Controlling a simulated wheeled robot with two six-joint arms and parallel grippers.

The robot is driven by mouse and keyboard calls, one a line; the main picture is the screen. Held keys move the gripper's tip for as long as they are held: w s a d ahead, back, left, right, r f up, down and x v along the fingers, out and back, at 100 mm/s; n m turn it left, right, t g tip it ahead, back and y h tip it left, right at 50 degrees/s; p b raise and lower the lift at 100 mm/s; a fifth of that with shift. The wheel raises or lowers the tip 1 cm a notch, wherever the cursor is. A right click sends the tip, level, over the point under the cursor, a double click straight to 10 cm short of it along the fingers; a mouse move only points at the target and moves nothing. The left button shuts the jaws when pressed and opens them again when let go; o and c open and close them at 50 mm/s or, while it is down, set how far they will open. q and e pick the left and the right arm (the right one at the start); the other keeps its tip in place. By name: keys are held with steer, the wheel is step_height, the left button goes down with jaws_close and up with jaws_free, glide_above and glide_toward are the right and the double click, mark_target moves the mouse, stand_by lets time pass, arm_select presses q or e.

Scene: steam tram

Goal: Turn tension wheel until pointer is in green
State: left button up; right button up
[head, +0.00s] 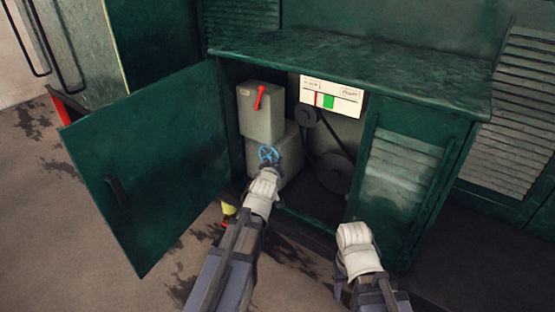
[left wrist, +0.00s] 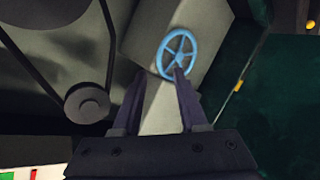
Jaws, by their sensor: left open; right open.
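The blue spoked tension wheel (head: 268,154) is on the front of a grey box inside the open green cabinet. My left gripper (head: 267,172) is just below and in front of it in the head view. In the left wrist view the wheel (left wrist: 177,53) lies just beyond the tips of my open left gripper (left wrist: 157,80), nearer the right finger; I cannot tell whether they touch. The white gauge plate (head: 331,94) has red and green patches; its pointer is too small to read. My right gripper (head: 355,232) is open in front of the cabinet's right part.
A red lever (head: 259,97) is on the upper grey box (head: 262,116). A belt runs over an upper pulley (head: 306,115) and a lower pulley (head: 335,172). The green cabinet door (head: 150,165) stands open on the left. The louvred right panel (head: 398,170) is shut.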

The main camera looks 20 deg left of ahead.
mark_target(278, 156)
arm_select(q)
steer(key=b+x, duration=0.2)
steer(key=x, duration=0.4)
steer(key=shift+w+a+f, duration=0.1)
steer(key=shift+w+f, duration=0.05)
steer(key=shift+w, duration=0.15)
steer(key=shift+c, duration=0.3)
jaws_close()
